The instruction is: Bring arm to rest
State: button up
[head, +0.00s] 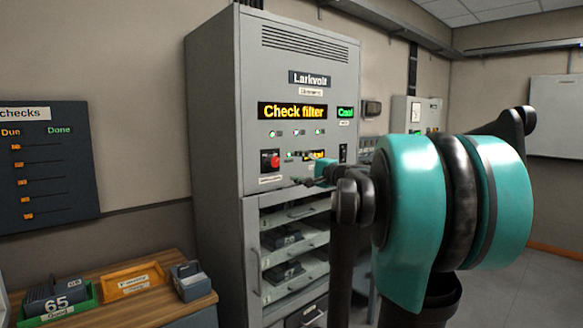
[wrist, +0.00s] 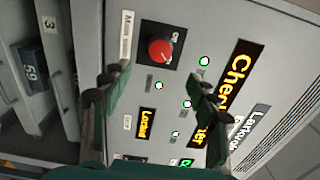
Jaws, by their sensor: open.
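My arm (head: 415,210), with large teal and black joints, fills the right of the head view and reaches toward a grey Larkvolt cabinet (head: 222,110). My gripper (head: 307,181) is in front of the cabinet's control panel, below the lit row. In the wrist view my gripper (wrist: 160,80) is open, its two green fingers spread with nothing between the tips. A red knob (head: 270,161) on a dark plate is at the panel's left; it also shows in the wrist view (wrist: 160,50), beyond the fingers. I cannot tell whether a finger touches the panel.
An amber display (head: 292,111) reads "Check filter", with green lights beneath. A wooden table (head: 150,305) at lower left holds a green tray (head: 85,314), an orange tray (head: 133,281) and a grey box (head: 190,283). Floor shows at right.

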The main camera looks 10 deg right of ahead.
dwell(0.3)
jog(key=s+a+f+n+g+h, duration=0.1)
jog(key=s+a+f+n+g, duration=0.15)
jog(key=s+f, duration=0.45)
jog(key=s+a+f+n+g, duration=0.2)
jog(key=s+a+f, duration=0.1)
jog(key=f, duration=0.7)
jog(key=s+a+f+n+g+h, duration=0.1)
jog(key=s+a+f+n+g, duration=0.3)
jog(key=f, duration=0.5)
jog(key=s+d+f+n+g+h, duration=0.1)
jog(key=s+d+f+n+h, duration=0.1)
jog(key=s+f, duration=0.7)
jog(key=s+d+f+n+g+h, duration=0.1)
jog(key=s+d+f+h, duration=0.4)
jog(key=s+f, duration=0.5)
jog(key=shift+s+d+f+n+g, duration=0.25)
jog(key=shift+s+d+n+g, duration=0.15)
jog(key=shift+d, duration=0.55)
jog(key=shift+w, duration=0.15)
